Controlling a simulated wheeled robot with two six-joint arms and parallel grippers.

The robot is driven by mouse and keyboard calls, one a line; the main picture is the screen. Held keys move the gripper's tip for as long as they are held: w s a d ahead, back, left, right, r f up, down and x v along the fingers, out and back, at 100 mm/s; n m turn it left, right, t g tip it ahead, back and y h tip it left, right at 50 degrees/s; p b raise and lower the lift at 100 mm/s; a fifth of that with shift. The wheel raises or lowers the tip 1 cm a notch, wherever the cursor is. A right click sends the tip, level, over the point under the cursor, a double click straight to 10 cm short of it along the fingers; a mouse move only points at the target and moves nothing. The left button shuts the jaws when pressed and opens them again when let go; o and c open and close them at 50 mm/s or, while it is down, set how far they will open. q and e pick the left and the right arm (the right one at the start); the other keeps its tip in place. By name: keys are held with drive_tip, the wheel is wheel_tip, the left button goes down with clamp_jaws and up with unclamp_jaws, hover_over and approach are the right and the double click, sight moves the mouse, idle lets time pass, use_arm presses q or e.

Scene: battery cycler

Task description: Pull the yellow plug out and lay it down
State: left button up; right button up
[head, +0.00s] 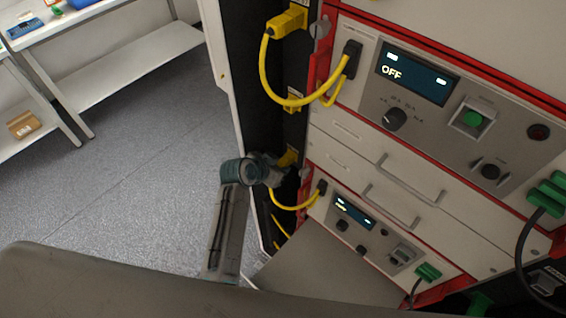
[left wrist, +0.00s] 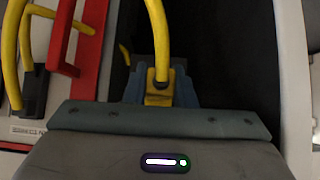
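The yellow plug (head: 289,156) is at the dark side strip of the rack, low down, beside the lower unit. Its yellow cable (head: 292,207) loops down and across to a black connector (head: 321,188) on that unit's front. My left gripper (head: 281,164) is at this plug. In the left wrist view the plug (left wrist: 159,94) sits between the two blue-grey fingers, which lie close against its sides, so the gripper looks shut on it. The plug's far end and its socket are hidden. My right gripper is not in view.
Another yellow plug (head: 288,20) with a looped cable is higher on the strip, beside the upper unit reading OFF (head: 417,78). A yellow socket piece (head: 294,99) is between them. Drawer handles (head: 398,195) project from the rack. A white shelf table (head: 128,64) stands left, across open floor (head: 140,170).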

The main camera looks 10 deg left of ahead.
use_arm(q)
drive_tip(key=shift+s, duration=0.1)
drive_tip(key=shift+s+a, duration=0.8)
drive_tip(key=shift+s, duration=0.35)
drive_tip(key=shift+s+a, duration=0.8)
drive_tip(key=shift+s, duration=0.35)
drive_tip(key=shift+f, duration=0.1)
